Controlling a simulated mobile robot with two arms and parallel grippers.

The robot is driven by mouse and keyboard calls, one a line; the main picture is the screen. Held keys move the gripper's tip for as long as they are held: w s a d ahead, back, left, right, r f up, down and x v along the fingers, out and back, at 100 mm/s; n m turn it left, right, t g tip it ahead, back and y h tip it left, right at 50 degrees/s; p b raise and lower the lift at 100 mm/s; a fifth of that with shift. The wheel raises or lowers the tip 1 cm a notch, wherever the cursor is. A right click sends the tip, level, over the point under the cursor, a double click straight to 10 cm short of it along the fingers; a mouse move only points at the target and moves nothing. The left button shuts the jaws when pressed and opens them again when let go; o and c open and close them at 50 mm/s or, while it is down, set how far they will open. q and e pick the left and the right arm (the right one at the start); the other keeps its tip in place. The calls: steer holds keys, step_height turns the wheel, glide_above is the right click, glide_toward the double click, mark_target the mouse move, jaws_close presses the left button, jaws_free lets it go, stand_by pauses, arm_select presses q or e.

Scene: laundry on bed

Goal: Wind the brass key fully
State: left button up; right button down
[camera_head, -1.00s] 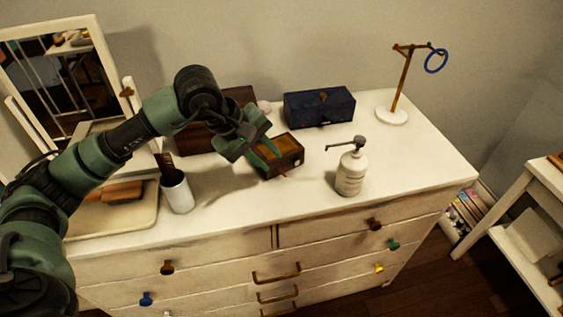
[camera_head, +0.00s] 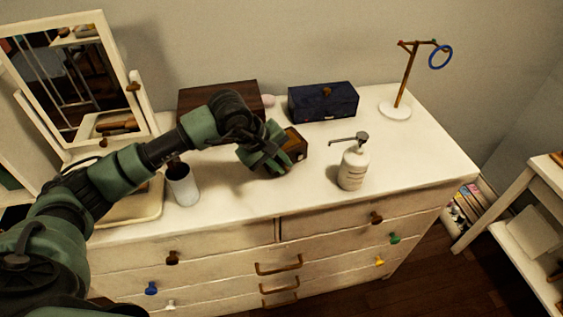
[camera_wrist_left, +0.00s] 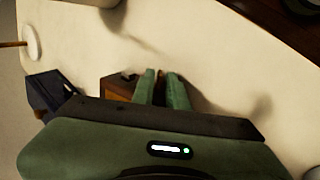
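The small wooden box (camera_head: 297,147) stands mid-dresser, partly covered by my left gripper (camera_head: 274,163) at its front left. In the left wrist view the box (camera_wrist_left: 116,88) lies just left of the green fingers of my left gripper (camera_wrist_left: 161,85). The fingers are close together with a narrow gap, and something dark brown shows between them. I cannot make out whether this is the brass key or whether the fingers grip it. The key is not clearly visible in either view now. My right gripper is out of view.
A pump bottle (camera_head: 353,168) stands right of the box, a white cup (camera_head: 184,187) to its left. Behind are a brown case (camera_head: 218,98) and a navy box (camera_head: 323,102). A ring stand (camera_head: 397,111) is at the back right.

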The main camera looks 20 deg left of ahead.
arm_select(q)
jaws_close()
steer(key=shift+r, duration=0.15)
steer(key=shift+w+d+g, duration=0.1)
steer(key=shift+w+g, duration=0.05)
steer(key=shift+g, duration=0.15)
steer(key=shift+w+d+r+g+y, duration=0.15)
steer(key=shift+g+y, duration=0.55)
steer(key=shift+w+d+g+y, duration=0.1)
steer(key=shift+w+g+y, duration=0.1)
steer(key=shift+g+y, duration=0.6)
steer(key=shift+w+d+g+y, duration=0.15)
steer(key=shift+g+y, duration=0.35)
steer(key=shift+g, duration=0.4)
